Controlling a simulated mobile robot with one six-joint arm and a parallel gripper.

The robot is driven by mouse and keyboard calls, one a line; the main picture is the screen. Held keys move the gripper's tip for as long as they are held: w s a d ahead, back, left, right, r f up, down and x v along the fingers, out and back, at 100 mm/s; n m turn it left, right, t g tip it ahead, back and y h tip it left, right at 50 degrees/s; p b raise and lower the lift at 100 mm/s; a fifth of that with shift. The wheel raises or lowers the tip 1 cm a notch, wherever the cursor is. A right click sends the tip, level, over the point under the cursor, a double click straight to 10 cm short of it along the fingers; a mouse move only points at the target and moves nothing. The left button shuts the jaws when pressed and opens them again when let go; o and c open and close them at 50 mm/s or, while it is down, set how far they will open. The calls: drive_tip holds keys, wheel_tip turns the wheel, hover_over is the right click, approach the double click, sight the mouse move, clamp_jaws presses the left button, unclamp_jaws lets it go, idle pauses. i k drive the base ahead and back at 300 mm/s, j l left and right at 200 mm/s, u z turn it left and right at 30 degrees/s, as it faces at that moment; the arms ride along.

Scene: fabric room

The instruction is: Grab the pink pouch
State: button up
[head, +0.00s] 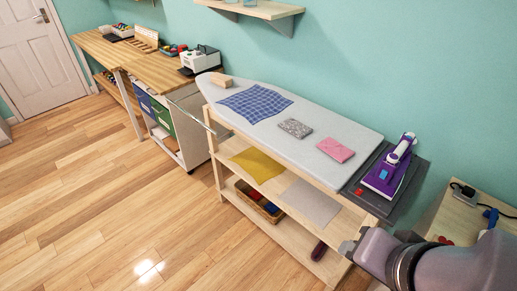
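The pink pouch (336,149) lies flat on the grey-white top of the ironing board (318,168), toward its right end. A grey patterned pouch (295,128) lies to its left, apart from it. My arm enters at the bottom right. What looks like my gripper (350,247) is at the arm's left end, lower in the picture than the pink pouch and clear of it. It is small and partly hidden, so its fingers cannot be made out.
A purple iron (388,172) stands on a dark pad (408,196) right of the pink pouch. A blue checked cloth (254,103) and a wooden block (221,80) lie farther left. Shelves below hold folded cloths and a basket (258,203). The wooden floor (110,215) at left is clear.

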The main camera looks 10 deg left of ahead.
sight(334, 148)
drive_tip(key=i+j+z, duration=0.1)
drive_tip(key=i+j, duration=0.25)
drive_tip(key=i+j+z, duration=0.15)
drive_tip(key=i+j, duration=0.15)
drive_tip(key=i+j+z, duration=0.1)
drive_tip(key=i+j, duration=0.25)
drive_tip(key=j, duration=0.15)
drive_tip(key=i+j+z, duration=0.15)
drive_tip(key=j, duration=0.3)
drive_tip(key=i, duration=0.1)
